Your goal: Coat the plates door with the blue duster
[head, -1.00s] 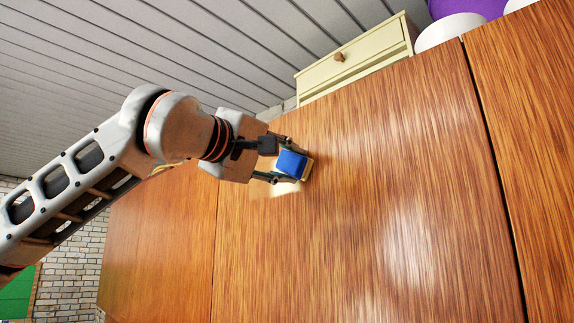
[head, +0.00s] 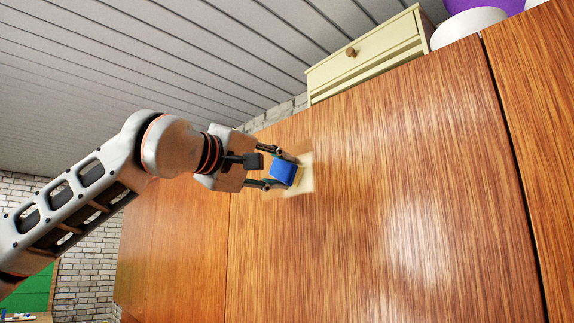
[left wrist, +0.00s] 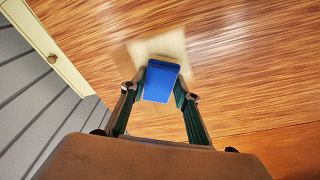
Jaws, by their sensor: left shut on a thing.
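The wooden door panel (head: 370,190) fills the middle and right of the head view; it also fills much of the left wrist view (left wrist: 250,50). I take it to be the plates door. My left gripper (head: 279,168) is shut on the blue duster (head: 283,171), near the door's upper left part. The duster shows between both fingers in the left wrist view (left wrist: 161,82). A pale cream patch (head: 305,173) shows on the door just beyond the duster. I cannot tell whether the duster touches the door. My right gripper is in neither view.
A cream drawer unit (head: 365,52) with a round knob stands above the door's top edge. White and purple rounded things (head: 470,25) are beside it. A dark seam (head: 510,150) separates the door from the panel at right. The door's middle and lower surface is clear.

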